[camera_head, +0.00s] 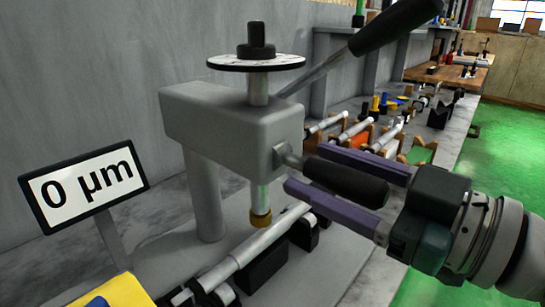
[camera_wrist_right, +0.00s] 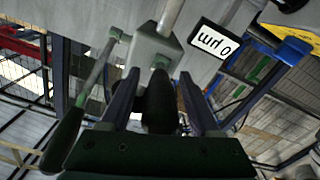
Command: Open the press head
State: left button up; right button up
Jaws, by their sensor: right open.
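The press has a grey head (camera_head: 232,118) on a column, with a disc dial (camera_head: 256,62) on top. Its vertical spindle ends in a brass tip (camera_head: 261,217) just above a metal shaft (camera_head: 250,248) on dark supports. Two black-handled levers join the head's right side: an upper handle (camera_head: 392,25) slants up right, a lower handle (camera_head: 347,181) points right. My right gripper (camera_head: 304,171) is open, its two purple fingers on either side of the lower handle. The wrist view shows this handle (camera_wrist_right: 160,100) between the fingers; contact cannot be told. My left gripper is out of view.
A sign (camera_head: 84,186) reading 0 µm stands left of the press. A yellow and blue object (camera_head: 113,292) is at the bottom left. More shafts on orange and green holders stand along the bench behind my gripper. The green floor (camera_head: 500,150) is clear at the right.

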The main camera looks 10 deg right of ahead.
jog(key=shift+w+a, duration=0.45)
jog(key=shift+w, duration=0.1)
grip_shut()
dwell(1.1)
